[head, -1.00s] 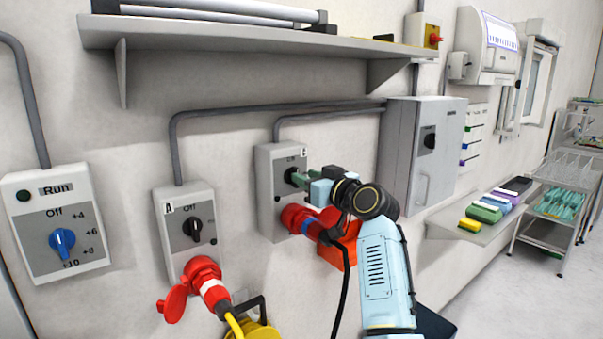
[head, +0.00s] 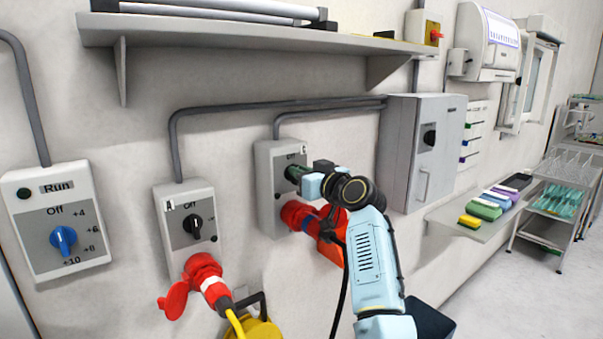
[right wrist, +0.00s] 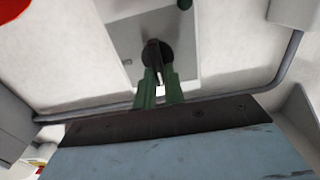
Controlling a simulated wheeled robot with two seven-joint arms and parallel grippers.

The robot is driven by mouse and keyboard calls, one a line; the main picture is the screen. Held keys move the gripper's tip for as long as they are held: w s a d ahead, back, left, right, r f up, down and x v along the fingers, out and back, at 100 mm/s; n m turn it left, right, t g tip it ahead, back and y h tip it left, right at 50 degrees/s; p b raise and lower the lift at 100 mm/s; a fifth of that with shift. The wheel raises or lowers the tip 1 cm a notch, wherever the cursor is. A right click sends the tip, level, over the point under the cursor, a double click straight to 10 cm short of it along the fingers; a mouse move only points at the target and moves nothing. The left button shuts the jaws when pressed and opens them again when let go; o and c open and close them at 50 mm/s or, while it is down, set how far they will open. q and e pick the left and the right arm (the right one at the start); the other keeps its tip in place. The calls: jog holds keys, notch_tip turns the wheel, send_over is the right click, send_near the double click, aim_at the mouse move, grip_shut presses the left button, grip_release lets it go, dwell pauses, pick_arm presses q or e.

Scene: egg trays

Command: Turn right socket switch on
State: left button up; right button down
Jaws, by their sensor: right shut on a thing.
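The right socket switch is a black knob (right wrist: 155,52) on a grey plate, seen in the right wrist view. It belongs to the right socket box (head: 264,183), with a red plug (head: 297,214) below it in the head view. My right gripper (head: 293,174) reaches the knob from the right. Its green fingers, also in the right wrist view (right wrist: 157,85), are shut on the knob's handle. In the head view the fingers cover most of the knob, so its setting is hard to tell. My left gripper is not in view.
The left socket box (head: 181,198), marked A, has its own black knob and a red plug. A dial box (head: 54,263) reading Run is at far left. A shelf (head: 250,34) runs above. A grey cabinet (head: 401,155) stands close right of my arm.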

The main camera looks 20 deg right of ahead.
jog(key=shift+m, duration=0.3)
jog(key=m+p, duration=0.2)
jog(key=m, duration=0.1)
jog(key=shift+w+d+m, duration=0.1)
jog(key=shift+d+m, duration=0.1)
jog(key=shift+m, duration=0.1)
jog(key=m+p, duration=0.3)
jog(key=m, duration=0.1)
jog(key=shift+d+f, duration=0.1)
jog(key=shift+d, duration=0.1)
jog(key=m+p, duration=0.1)
jog(key=m, duration=0.1)
jog(key=m+p, duration=0.1)
jog(key=m, duration=0.1)
jog(key=m+p, duration=0.1)
jog(key=shift+w+d+f+m, duration=0.15)
jog(key=shift+f+m, duration=0.1)
jog(key=shift+m, duration=0.15)
jog(key=shift+f+m+p, duration=0.15)
jog(key=shift+m+p, duration=0.4)
jog(key=shift+m, duration=0.4)
jog(key=shift+f+m+p, duration=0.15)
jog(key=shift+m+p, duration=0.35)
jog(key=shift+m, duration=0.45)
jog(key=c, duration=1.5)
grip_release()
